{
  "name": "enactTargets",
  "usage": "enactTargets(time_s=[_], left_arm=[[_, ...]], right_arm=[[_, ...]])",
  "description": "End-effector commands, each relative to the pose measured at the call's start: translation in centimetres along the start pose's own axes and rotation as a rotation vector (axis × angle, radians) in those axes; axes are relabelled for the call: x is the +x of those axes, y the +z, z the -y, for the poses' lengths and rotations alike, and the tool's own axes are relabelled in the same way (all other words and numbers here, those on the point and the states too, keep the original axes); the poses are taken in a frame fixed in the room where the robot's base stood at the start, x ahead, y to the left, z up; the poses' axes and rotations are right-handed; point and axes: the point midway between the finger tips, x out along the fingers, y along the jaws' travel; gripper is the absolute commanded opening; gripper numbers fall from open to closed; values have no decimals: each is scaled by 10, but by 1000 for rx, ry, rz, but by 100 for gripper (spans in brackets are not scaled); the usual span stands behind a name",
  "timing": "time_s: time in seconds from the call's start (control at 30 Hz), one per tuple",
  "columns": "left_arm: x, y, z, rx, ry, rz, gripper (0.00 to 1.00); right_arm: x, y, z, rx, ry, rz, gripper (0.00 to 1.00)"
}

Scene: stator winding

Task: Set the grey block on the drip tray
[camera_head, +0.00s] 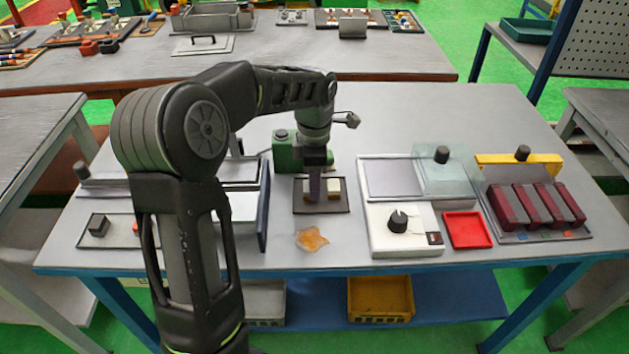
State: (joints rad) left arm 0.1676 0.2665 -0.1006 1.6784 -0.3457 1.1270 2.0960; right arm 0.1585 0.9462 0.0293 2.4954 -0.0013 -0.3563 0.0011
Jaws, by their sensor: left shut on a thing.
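My left gripper (318,190) points down at the table's middle, its fingers over a shallow dark tray (341,209). It is shut on a small block, mostly hidden by the fingers; pale yellowish parts (334,186) show beside them. Whether that block rests on the dark tray or is just above it, I cannot tell. A small dark grey block (98,225) sits on a flat grey plate (118,240) at the table's left. I cannot tell for sure which tray is the drip tray. My right gripper is not in view.
A green device (288,152) stands behind the tray. An orange patch (312,239) lies in front. To the right are a white box with a dark knob (398,222), a red tray (468,230) and a rack of dark red blocks (535,205). A dark blue upright panel (263,205) stands left.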

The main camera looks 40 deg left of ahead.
Motion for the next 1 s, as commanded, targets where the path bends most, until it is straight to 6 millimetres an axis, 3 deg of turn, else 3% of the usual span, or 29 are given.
enactTargets(time_s=[0.27,0.67,0.77,1.0], left_arm=[[0,0,0,0,-1,0,59],[-6,0,0,0,1,0,59],[-17,1,-1,1,2,1,59],[-64,1,-1,0,4,3,59]], right_arm=[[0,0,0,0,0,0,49],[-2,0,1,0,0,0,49],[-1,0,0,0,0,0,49],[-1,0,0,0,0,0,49]])
